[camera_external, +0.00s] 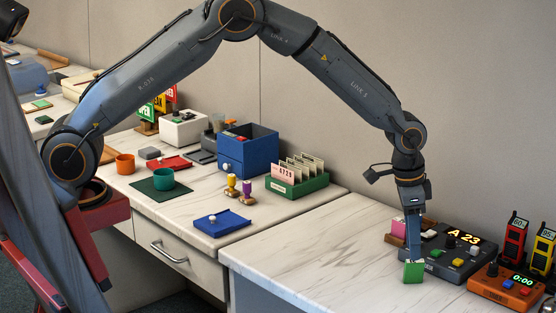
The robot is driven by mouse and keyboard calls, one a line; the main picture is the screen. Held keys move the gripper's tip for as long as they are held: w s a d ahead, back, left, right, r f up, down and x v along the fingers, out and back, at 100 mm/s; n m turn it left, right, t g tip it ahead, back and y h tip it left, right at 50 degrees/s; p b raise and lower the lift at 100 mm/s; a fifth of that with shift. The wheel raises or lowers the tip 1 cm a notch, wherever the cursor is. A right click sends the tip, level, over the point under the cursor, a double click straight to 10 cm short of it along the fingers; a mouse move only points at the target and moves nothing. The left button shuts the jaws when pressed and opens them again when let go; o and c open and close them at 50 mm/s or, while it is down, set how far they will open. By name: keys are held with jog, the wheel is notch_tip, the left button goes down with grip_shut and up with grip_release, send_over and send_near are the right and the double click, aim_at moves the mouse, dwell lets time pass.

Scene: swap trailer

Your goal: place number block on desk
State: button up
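My gripper (412,250) points straight down over the right-hand desk (310,262), at the front left of a dark console (440,262) that shows "A 23". A green block (413,273) is directly at the fingertips and appears held between them. No number can be made out on it. The block is at or just above the marble-like desk top; I cannot tell whether it touches.
An orange timer (503,287) and red and yellow handheld devices (513,243) stand at the right. On the left desk are a green card tray (298,182), a blue box (247,152) and cups. The right desk's left part is clear.

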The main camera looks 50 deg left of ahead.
aim_at(407, 261)
notch_tip(407, 261, up, 6)
jog(key=b, duration=0.1)
jog(key=s+a+r+n, duration=0.1)
jog(key=s+a+n, duration=0.1)
jog(key=a, duration=1.3)
jog(key=s+a+n, duration=0.2)
jog(key=s+a, duration=0.5)
jog(key=a, duration=0.4)
jog(key=s+a+n+y, duration=0.1)
jog(key=s+a+n, duration=0.2)
jog(key=s+a, duration=0.4)
jog(key=a, duration=0.4)
jog(key=shift+a, duration=0.15)
jog(key=shift+o, duration=0.5)
jog(key=s+a+f+n, duration=0.1)
jog(key=s+a+n, duration=0.1)
jog(key=s+a, duration=0.3)
jog(key=s, duration=0.3)
jog(key=shift+s+f+g, duration=0.15)
jog(key=shift+s+g, duration=0.05)
jog(key=shift+g, duration=0.1)
jog(key=shift+w, duration=0.15)
